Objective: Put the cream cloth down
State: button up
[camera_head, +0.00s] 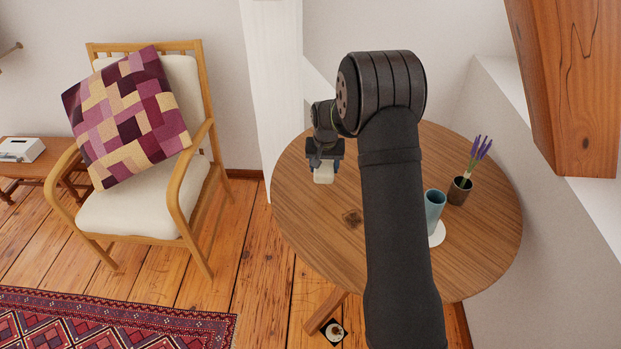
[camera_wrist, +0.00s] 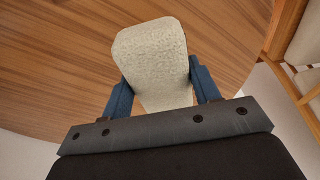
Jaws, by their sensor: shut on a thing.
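The cream cloth (camera_wrist: 153,62) is a folded, pale, textured pad held between the two blue fingers of my gripper (camera_wrist: 164,88) in the wrist view. In the head view the cloth (camera_head: 323,174) shows as a small pale block under my gripper (camera_head: 324,161). It is over the left part of the round wooden table (camera_head: 305,222). My gripper is shut on the cloth. I cannot tell whether the cloth touches the tabletop. Part of the cloth is hidden by the fingers and gripper body.
A cushioned armchair (camera_head: 145,208) stands left. A timber beam (camera_head: 575,90) is at upper right.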

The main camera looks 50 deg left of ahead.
send_over(310, 184)
jog(key=f, duration=0.2)
jog(key=shift+s+d+f, duration=0.1)
jog(key=shift+d+f, duration=0.1)
jog(key=shift+f, duration=2.15)
jog(key=shift+f, duration=0.15)
jog(key=o, duration=1.1)
jog(key=r, duration=0.8)
jog(key=s+d+r, duration=0.1)
jog(key=r, duration=0.3)
jog(key=shift+r, duration=0.1)
